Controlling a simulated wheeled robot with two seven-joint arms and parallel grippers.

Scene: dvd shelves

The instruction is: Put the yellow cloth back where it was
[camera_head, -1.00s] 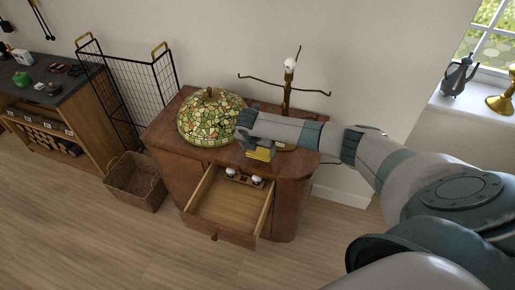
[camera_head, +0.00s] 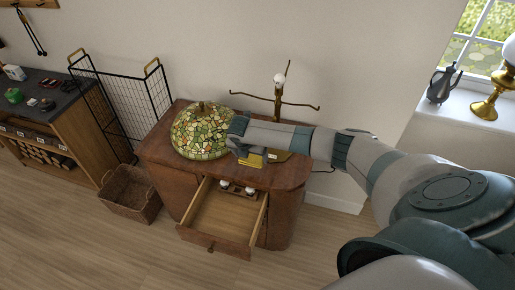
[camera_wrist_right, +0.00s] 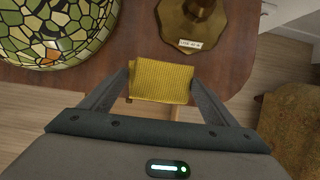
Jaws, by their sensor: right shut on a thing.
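The yellow cloth (camera_wrist_right: 161,81) is folded and sits between the two fingers of my right gripper (camera_wrist_right: 160,85), which is shut on it. In the head view the cloth (camera_head: 251,160) shows under the gripper (camera_head: 245,155), over the front part of the wooden cabinet's top (camera_head: 290,175). I cannot tell whether the cloth touches the top. The cabinet's drawer (camera_head: 222,212) is pulled open below, with small white-topped items in a holder (camera_head: 237,190) at its back. My left gripper is not in view.
A stained-glass lampshade (camera_head: 201,132) stands on the cabinet top, left of my right gripper. A brass lamp stand (camera_head: 278,105) with a bulb rises behind it; its base (camera_wrist_right: 193,35) shows in the wrist view. A wicker basket (camera_head: 130,192) and wire rack (camera_head: 125,100) are left.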

